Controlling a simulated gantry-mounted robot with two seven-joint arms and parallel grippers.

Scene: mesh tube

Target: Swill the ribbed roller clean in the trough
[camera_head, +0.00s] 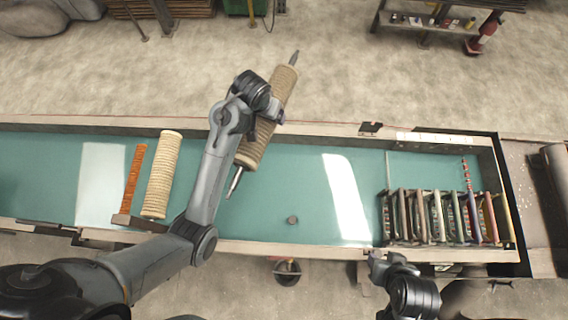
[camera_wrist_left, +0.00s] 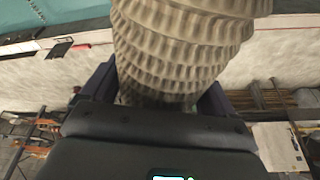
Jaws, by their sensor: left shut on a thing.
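A tan ribbed roller (camera_head: 284,92) with dark metal shaft ends is held in my left gripper (camera_head: 272,112). In the head view it tilts from upper right to lower left, across the far wall of the trough (camera_head: 330,128). In the left wrist view the roller's ribbed body (camera_wrist_left: 185,45) fills the upper middle, between the fingers (camera_wrist_left: 155,90). My left gripper is shut on it, and the arm and gripper hide part of it. The trough has a blue-green interior. My right gripper (camera_head: 378,262) is at the trough's near edge, and its fingers are too small to read.
A second tan ribbed cylinder (camera_head: 162,175) and a narrow orange ribbed strip (camera_head: 133,180) are at the trough's left. A rack of upright slats (camera_head: 430,216) fills the right end.

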